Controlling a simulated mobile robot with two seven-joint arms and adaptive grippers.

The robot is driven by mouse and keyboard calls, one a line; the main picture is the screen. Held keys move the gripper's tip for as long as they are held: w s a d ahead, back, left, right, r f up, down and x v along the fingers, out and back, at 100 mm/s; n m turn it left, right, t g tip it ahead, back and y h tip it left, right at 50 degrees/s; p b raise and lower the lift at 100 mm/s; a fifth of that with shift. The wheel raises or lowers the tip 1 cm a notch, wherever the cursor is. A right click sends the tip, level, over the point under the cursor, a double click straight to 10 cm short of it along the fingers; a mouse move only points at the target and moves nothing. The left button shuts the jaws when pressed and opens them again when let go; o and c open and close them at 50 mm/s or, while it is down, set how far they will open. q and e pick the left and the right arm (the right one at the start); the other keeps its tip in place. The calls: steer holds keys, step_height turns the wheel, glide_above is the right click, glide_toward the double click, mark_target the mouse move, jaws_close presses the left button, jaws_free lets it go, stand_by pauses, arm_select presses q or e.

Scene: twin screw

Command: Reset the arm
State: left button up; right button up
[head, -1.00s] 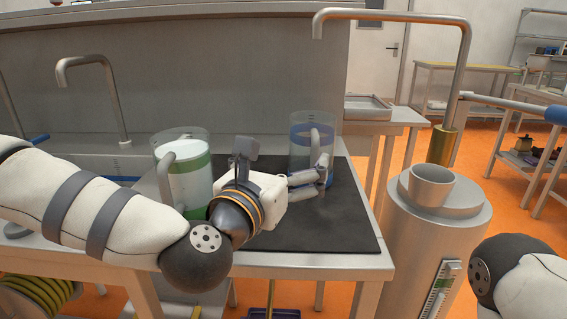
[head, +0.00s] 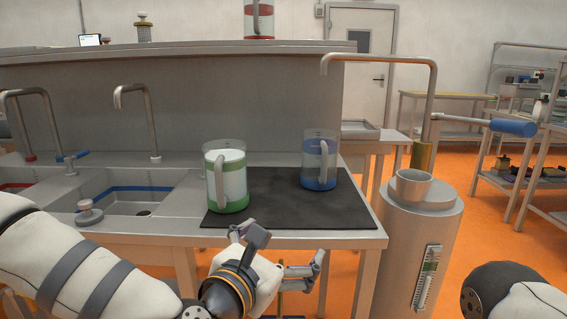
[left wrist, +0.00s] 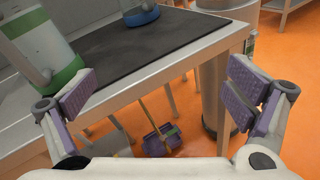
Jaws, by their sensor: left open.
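My left gripper (head: 283,252) is open and empty in front of the table's front edge in the head view, below the level of the mugs. In the left wrist view its two purple-padded fingers (left wrist: 165,100) are spread wide with nothing between them. A green-banded clear mug (head: 226,182) with white contents stands upright on the black mat (head: 270,207). A blue-banded clear mug (head: 320,162) stands upright at the back right of the mat. Both mugs are apart from the gripper. Of my right arm, only a white and black link shows at the lower right; its gripper is out of view.
A metal cylinder stand (head: 420,235) with a cup (head: 411,188) on top and a tall bent pipe stands right of the table. A sink (head: 140,195) lies left of the mat. A red-banded mug (head: 259,20) sits on the upper shelf. Orange floor is open at right.

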arm_select(q)
steer(key=s+f+m+g, duration=0.2)
steer(key=f+m, duration=0.1)
steer(key=f, duration=0.4)
steer(key=s+f+m+g, duration=0.2)
steer(key=s+f+m, duration=0.1)
steer(key=f, duration=0.4)
steer(key=s+a+f+m+g+y, duration=0.25)
steer(key=s+f+m+g, duration=0.35)
steer(key=s+f, duration=0.5)
steer(key=s+a+f+m+g+y, duration=0.2)
steer(key=s+a+m, duration=0.5)
steer(key=s, duration=0.5)
steer(key=s+a+f+m+g+y+p, duration=0.1)
steer(key=s+a+f+m+g+y, duration=0.1)
steer(key=s+a+f+m+g, duration=0.3)
steer(key=s+a+m, duration=0.3)
steer(key=s+a, duration=0.3)
steer(key=s, duration=0.2)
steer(key=shift+s+a+f+m, duration=0.2)
steer(key=shift+a+f+m, duration=0.1)
steer(key=shift+a+f, duration=0.1)
arm_select(e)
steer(key=w, duration=0.2)
steer(key=w+r, duration=0.1)
steer(key=shift+d, duration=0.25)
